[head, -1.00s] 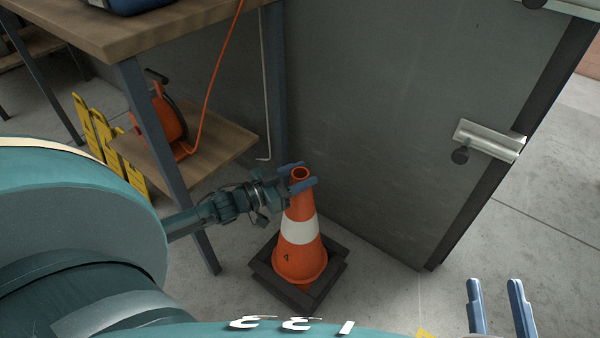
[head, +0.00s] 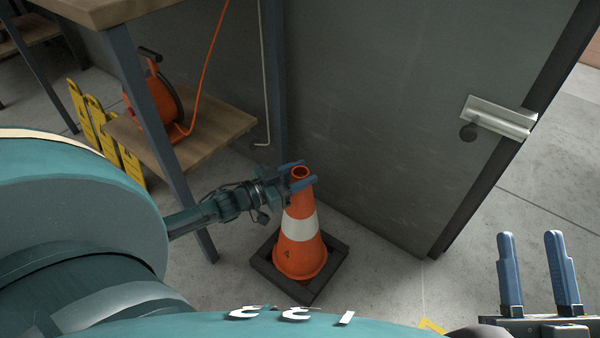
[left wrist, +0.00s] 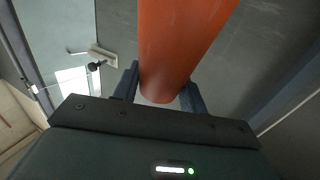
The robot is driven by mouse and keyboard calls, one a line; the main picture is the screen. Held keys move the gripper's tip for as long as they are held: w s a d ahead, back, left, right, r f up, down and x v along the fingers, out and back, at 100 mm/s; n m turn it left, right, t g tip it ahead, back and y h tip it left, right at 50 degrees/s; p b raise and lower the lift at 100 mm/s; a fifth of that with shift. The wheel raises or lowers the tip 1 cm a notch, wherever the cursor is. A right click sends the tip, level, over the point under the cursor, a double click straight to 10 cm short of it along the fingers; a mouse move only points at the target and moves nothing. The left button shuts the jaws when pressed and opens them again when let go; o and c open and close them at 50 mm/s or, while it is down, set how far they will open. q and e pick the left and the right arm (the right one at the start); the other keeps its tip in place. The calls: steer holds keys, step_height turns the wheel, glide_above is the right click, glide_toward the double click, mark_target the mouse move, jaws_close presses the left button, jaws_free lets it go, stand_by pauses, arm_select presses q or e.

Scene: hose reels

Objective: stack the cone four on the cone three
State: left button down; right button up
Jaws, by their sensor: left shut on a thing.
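Cone four (head: 299,258), orange with a white band and a dark 4 on its lower part, stands upright on the floor on its black square base. My left gripper (head: 297,175) is shut on the cone's narrow top, one blue finger on each side. In the left wrist view the orange cone (left wrist: 178,45) sits between the two fingers. My right gripper (head: 530,238) is open and empty at the lower right, with its fingers pointing up and apart. I see no second cone, so cone three is out of view.
A workbench (head: 190,143) with a wooden lower shelf stands at left, holding an orange hose reel (head: 160,102). Yellow folding signs (head: 95,125) stand beside it. A grey door (head: 400,110) with a metal handle (head: 500,118) is behind the cone. Bare floor lies at right.

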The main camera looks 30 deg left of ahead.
arm_select(q)
steer(key=shift+w+r, duration=0.1)
steer(key=shift+r, duration=0.15)
steer(key=c, duration=0.8)
jaws_free()
steer(key=shift+o, duration=0.4)
steer(key=shift+f, duration=0.4)
steer(key=shift+s+a+r+p, duration=0.1)
steer(key=shift+s+a+p, duration=0.15)
steer(key=shift+s, duration=0.35)
steer(key=p+v, duration=0.2)
steer(key=v, duration=0.3)
steer(key=shift+s+r, duration=0.1)
steer(key=shift+r, duration=0.1)
steer(key=p+v, duration=0.2)
steer(key=v, duration=0.4)
steer(key=shift+s+a, duration=0.25)
steer(key=shift+s, duration=0.05)
arm_select(e)
steer(key=f+h, duration=0.1)
steer(key=s+f+m+g+h, duration=0.1)
steer(key=shift+f+g, duration=0.3)
